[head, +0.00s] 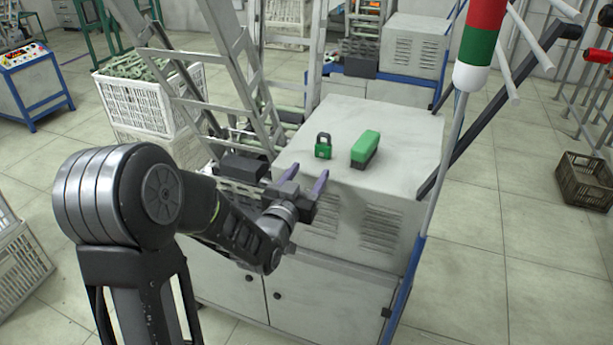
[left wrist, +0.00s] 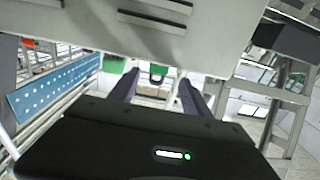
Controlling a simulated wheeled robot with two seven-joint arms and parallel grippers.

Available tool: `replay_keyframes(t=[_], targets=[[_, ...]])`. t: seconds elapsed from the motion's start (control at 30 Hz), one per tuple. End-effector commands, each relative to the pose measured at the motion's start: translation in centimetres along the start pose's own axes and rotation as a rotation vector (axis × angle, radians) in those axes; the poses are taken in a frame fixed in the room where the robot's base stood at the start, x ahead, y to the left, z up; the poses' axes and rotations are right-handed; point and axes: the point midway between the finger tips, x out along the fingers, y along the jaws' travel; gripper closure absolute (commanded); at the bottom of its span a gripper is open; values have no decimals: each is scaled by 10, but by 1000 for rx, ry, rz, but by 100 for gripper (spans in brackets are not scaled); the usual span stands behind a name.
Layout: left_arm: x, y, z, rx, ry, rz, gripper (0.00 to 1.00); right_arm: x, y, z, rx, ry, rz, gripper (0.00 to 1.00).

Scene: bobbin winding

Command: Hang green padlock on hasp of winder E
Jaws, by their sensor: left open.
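A green padlock (head: 323,147) with a dark shackle stands upright on the light grey cabinet top (head: 400,125). It also shows in the left wrist view (left wrist: 158,72), beyond the fingertips and roughly between them. My left gripper (head: 308,178) is open and empty, at the near left edge of the cabinet top, short of the padlock. Its two fingers also show in the left wrist view (left wrist: 160,95). My right gripper is not in view. I cannot make out the hasp of winder E in these frames.
A green-topped block (head: 366,148) lies right of the padlock, a short gap away. A post with a red, green and white cylinder (head: 480,45) rises at the cabinet's right. A slanted grey frame (head: 215,75) stands close at left. White crates (head: 150,103) are behind it.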

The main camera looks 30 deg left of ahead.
Motion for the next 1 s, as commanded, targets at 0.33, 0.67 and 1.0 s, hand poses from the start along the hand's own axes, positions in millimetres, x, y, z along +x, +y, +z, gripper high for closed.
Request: replay_keyframes(t=[0.33,0.67,1.0], targets=[[37,0,0,4,-1,1,44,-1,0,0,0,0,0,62],[75,0,4,0,-1,0,44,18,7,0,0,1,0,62],[84,0,1,0,-3,0,44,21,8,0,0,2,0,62]])
